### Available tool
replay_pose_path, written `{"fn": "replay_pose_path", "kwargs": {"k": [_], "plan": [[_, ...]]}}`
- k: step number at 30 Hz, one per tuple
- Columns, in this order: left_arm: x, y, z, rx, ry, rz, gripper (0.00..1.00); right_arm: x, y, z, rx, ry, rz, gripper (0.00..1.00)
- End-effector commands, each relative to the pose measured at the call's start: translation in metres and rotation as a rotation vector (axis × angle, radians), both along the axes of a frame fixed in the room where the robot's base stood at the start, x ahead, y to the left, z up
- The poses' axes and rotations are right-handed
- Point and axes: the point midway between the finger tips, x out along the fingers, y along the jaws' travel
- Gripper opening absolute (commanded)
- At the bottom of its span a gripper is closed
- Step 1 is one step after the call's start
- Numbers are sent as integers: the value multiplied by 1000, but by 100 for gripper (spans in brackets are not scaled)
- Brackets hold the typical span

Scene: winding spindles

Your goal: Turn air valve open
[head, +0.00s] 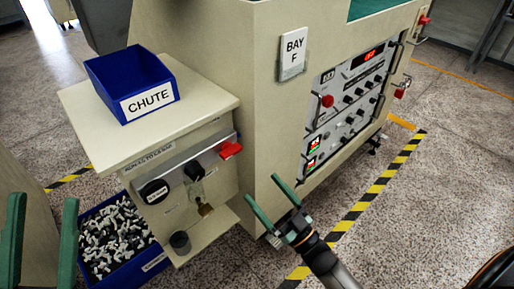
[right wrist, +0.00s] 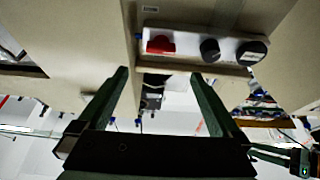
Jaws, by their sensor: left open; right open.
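A panel (head: 174,166) on the side cabinet below the chute tray carries a red lever (head: 229,149) at its right end and two black knobs to the left. The lever may be the air valve; I cannot read its label. In the right wrist view the red lever (right wrist: 160,44) shows above the space between the fingertips. My right gripper (head: 261,187) is open and empty, lower right of the lever and apart from it in the head view; it also shows in the right wrist view (right wrist: 160,72). My left gripper (head: 43,200) is open and empty at the lower left.
A blue chute tray (head: 131,80) stands on the cabinet top. A blue bin (head: 121,243) of small parts sits on the floor below. The machine's control panel (head: 351,95) faces right, with other red parts (head: 424,20) at its far edge. Striped tape (head: 377,188) crosses open floor.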

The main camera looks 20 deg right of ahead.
Motion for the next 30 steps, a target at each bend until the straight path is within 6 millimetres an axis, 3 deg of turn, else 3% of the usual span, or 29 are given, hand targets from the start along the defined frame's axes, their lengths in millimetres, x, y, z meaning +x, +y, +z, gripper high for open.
{"fn": "replay_pose_path", "kwargs": {"k": [5, 18, 24, 30], "plan": [[0, 0, -5, -2, 5, -1, 50, 19, 7, 8, 2, -5, 0, 100], [0, -2, -20, -21, 23, -19, 50, 91, 33, 39, 0, -3, 0, 100], [0, -3, -22, -24, 27, -28, 50, 105, 38, 46, 0, -1, 0, 100], [0, -3, -21, -22, 22, -29, 50, 107, 39, 47, 0, 1, 0, 100]]}}
